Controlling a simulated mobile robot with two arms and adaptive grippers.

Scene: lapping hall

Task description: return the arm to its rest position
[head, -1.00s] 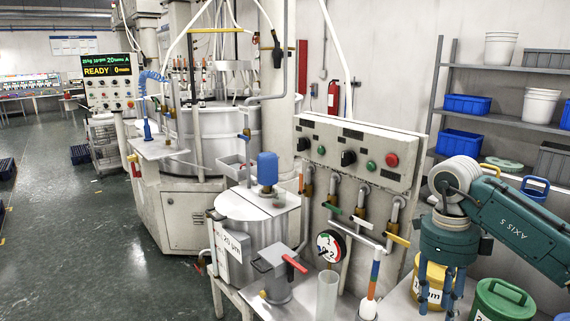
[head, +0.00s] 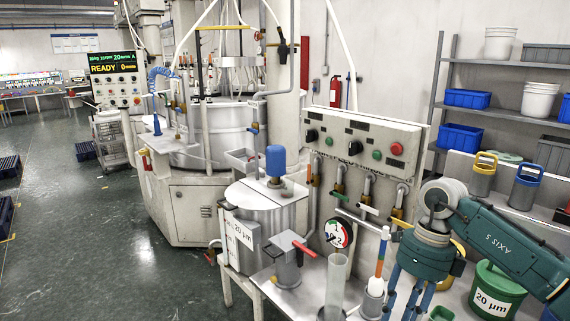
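My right gripper (head: 404,304) hangs at the lower right on a teal arm marked AXIS 5. Its blue fingers point down and appear spread apart, with nothing seen between them. The fingertips are cut off by the bottom edge of the picture. The gripper is just right of a white-based stick with coloured bands (head: 381,258) and left of a green lidded bucket (head: 493,291) labelled 20 µm. My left gripper and arm are not in view.
A control panel (head: 362,142) with pipes and a gauge (head: 338,233) stands behind the bench. A clear cylinder (head: 335,285), a grey vessel with a red handle (head: 287,262) and a steel tank (head: 266,207) stand left of the gripper. Shelves (head: 505,118) stand behind. Floor at left is open.

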